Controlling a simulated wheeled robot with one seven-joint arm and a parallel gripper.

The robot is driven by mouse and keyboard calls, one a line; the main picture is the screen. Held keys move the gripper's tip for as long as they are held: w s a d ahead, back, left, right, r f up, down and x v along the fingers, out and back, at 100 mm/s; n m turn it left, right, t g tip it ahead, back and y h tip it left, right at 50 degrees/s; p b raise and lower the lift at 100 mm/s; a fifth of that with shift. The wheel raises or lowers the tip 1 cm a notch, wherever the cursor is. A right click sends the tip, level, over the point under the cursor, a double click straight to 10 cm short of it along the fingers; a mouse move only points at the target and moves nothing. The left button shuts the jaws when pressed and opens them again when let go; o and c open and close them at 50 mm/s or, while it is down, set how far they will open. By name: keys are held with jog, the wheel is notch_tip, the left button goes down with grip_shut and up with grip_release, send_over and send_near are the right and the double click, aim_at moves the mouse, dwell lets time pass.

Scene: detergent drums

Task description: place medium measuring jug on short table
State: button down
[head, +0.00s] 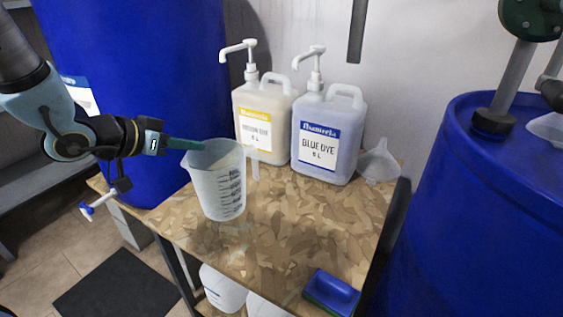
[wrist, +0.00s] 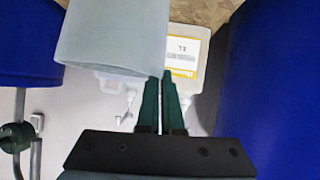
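The medium measuring jug (head: 220,185) is translucent white with dark graduation marks. It is upright, slightly tilted in the picture, over the left part of a chipboard-topped table (head: 290,235). I cannot tell whether its base touches the top. My gripper (head: 188,144) reaches in from the left at the jug's rim. In the wrist view, its green fingers (wrist: 162,85) are close together at the right edge of the jug (wrist: 112,35), one on either side of its wall, so they look shut on it.
Large blue drums (head: 140,70) flank the table. The middle top is clear.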

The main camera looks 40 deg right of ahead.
jog(key=w+d+p, duration=0.1)
jog(key=w+d, duration=0.1)
jog(key=d, duration=0.7)
jog(key=w+d+p, duration=0.1)
jog(key=w+d, duration=0.2)
jog(key=d, duration=0.6)
notch_tip(320, 180, down, 7)
jog(key=shift+d, duration=0.2)
jog(key=shift+s, duration=0.1)
jog(key=shift+f, duration=0.15)
jog(key=c, duration=1.1)
grip_release()
